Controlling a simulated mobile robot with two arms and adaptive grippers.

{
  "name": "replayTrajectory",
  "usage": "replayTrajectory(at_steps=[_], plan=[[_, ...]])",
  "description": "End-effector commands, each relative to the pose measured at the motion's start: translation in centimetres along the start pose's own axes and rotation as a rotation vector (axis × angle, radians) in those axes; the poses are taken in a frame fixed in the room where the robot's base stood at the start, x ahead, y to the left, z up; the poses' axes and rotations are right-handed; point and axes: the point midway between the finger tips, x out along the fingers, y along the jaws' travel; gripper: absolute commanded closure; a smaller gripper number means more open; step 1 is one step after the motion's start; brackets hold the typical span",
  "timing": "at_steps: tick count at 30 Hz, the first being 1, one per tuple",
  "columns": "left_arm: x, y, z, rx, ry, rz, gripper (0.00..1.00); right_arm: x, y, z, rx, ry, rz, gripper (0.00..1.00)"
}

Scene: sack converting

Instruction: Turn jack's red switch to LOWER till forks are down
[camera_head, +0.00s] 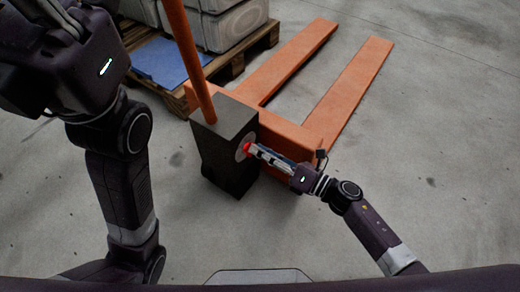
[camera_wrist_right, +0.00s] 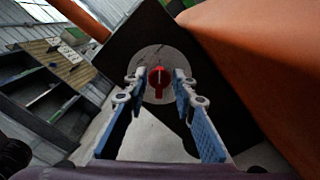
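The orange pallet jack (camera_head: 335,97) stands ahead with its two forks pointing away to the upper right. Their exact height above the floor is hard to tell. Its dark box (camera_head: 225,127) carries a round grey plate (camera_wrist_right: 150,56) with the red switch (camera_wrist_right: 158,82) on it. The switch also shows in the head view (camera_head: 247,148). My right gripper (camera_wrist_right: 159,77) is at the plate, its fingers on both sides of the switch, with a small gap seeming to remain each side. Any lettering on the plate is unreadable. My left arm is raised at the left; its fingers are not seen.
A wooden pallet (camera_head: 236,66) with grey sacks (camera_head: 232,22) and a blue sheet (camera_head: 165,62) stands behind the jack at upper left. The jack's orange handle (camera_head: 188,55) rises from the box. Dark shelving (camera_wrist_right: 40,95) shows at left in the wrist view. Concrete floor at right is clear.

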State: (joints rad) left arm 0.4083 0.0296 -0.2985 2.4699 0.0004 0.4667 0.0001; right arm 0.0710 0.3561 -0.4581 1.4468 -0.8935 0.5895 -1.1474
Motion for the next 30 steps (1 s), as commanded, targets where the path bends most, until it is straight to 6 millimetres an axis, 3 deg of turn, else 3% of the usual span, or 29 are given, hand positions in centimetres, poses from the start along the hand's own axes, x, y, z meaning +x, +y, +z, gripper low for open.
replayTrajectory(at_steps=[15, 21, 30], plan=[[0.1, 0.0, -0.1, -0.001, 0.004, -0.001, 1.0, -9.9, -0.1, -0.1, 0.001, 0.002, -0.002, 0.75], [0.1, 0.0, -0.2, -0.001, 0.004, -0.001, 1.0, -11.2, 0.0, 0.0, 0.0, 0.0, -0.001, 0.75], [0.1, 0.0, -0.2, -0.001, 0.004, -0.001, 1.0, -11.3, 0.0, 0.0, 0.0, 0.0, 0.0, 0.75]])
